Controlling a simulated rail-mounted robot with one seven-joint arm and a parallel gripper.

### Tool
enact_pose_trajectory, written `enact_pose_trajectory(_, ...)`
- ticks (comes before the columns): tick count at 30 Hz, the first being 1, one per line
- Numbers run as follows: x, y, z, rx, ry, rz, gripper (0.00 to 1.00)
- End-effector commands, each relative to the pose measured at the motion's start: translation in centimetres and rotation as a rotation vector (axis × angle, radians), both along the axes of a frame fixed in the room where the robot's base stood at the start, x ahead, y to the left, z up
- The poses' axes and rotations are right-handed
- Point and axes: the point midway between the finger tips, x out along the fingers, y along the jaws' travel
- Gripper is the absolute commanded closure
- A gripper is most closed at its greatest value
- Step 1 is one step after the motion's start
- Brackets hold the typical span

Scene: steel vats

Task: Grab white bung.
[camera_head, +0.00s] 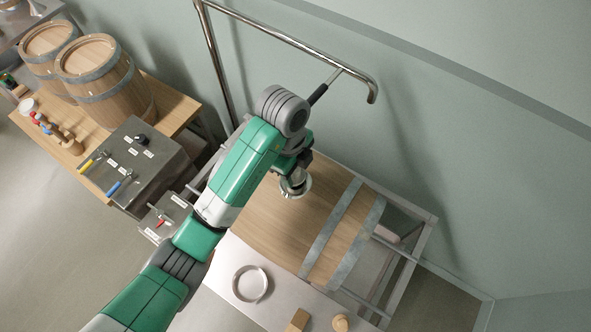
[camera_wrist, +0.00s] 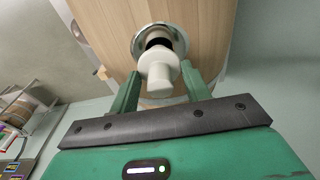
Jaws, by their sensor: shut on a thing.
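The white bung (camera_wrist: 159,70) is between the two green fingers of my gripper (camera_wrist: 160,78) in the wrist view, and the gripper is shut on it. Just beyond the bung is a round metal ring (camera_wrist: 177,36) around a dark bung hole, part of which shows. The ring is set in the side of a wooden barrel (camera_wrist: 205,22), which lies on its side in the head view (camera_head: 272,222). The bung looks at least partly clear of the hole; its exact height is unclear. In the head view my arm's end hides the bung.
The barrel rests on a metal frame (camera_head: 418,238). A bent steel pipe (camera_head: 280,37) rises behind my arm. A steel shelf (camera_head: 222,278) in front bears a pale ring (camera_head: 250,284), a wooden block (camera_head: 298,320) and a round wooden piece (camera_head: 340,323). Upright barrels (camera_head: 100,75) stand at left.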

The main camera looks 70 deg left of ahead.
Motion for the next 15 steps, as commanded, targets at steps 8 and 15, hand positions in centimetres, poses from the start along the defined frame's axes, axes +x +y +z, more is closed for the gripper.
enact_pose_trajectory(8, -2.8, -6.2, 1.2, -0.012, -0.001, 0.005, 0.76)
enact_pose_trajectory(15, -4.4, -10.6, 1.2, -0.011, -0.012, 0.005, 0.76)
